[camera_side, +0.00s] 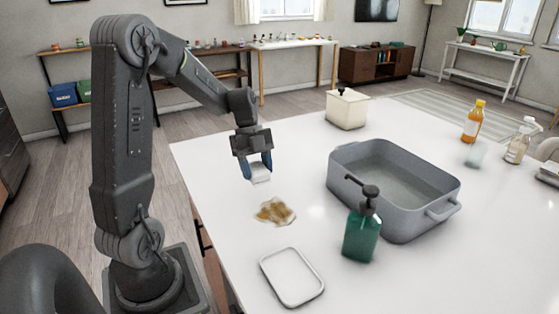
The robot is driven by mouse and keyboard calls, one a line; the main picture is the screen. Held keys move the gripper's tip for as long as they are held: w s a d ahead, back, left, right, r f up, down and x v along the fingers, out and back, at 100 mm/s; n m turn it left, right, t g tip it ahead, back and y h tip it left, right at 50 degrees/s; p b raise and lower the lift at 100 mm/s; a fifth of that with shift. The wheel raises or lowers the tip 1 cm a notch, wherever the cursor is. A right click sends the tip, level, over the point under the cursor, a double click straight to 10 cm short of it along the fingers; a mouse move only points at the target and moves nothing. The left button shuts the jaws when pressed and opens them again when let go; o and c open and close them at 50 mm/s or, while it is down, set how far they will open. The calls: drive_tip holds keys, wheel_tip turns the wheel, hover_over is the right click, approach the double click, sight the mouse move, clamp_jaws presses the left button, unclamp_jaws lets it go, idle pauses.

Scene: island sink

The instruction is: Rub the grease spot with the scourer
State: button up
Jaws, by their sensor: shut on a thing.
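My gripper (261,171) is shut on a small pale block, the scourer (261,179), near the left edge of the white counter. The scourer is small in this view, and I cannot tell whether it touches the counter. The grease spot (274,211) is a brownish-yellow patch lying flat on the counter. It is just below and slightly right of the scourer in the picture, with a small gap of white counter between them.
A grey basin (344,187) stands right of the spot, with a green pump bottle (361,236) in front of it. An empty white tray (292,277) lies nearer. A cream container (347,109), an orange bottle (473,121) and a clear bottle (518,146) stand farther back.

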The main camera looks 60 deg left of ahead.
sight(294, 230)
drive_tip(key=shift+s+f, duration=0.1)
drive_tip(key=shift+f, duration=3.7)
drive_tip(key=shift+d+f, duration=0.25)
drive_tip(key=shift+d, duration=0.8)
drive_tip(key=shift+d+r, duration=0.1)
drive_tip(key=shift+d, duration=4.75)
drive_tip(key=shift+w, duration=0.75)
drive_tip(key=shift+w+a, duration=0.1)
drive_tip(key=shift+a, duration=5.8)
drive_tip(key=shift+w+a, duration=0.1)
drive_tip(key=shift+w, duration=0.5)
drive_tip(key=shift+w+d, duration=0.2)
drive_tip(key=shift+d, duration=5.75)
drive_tip(key=shift+d+r, duration=0.15)
wheel_tip(294, 230, up, 8)
drive_tip(key=shift+f, duration=0.2)
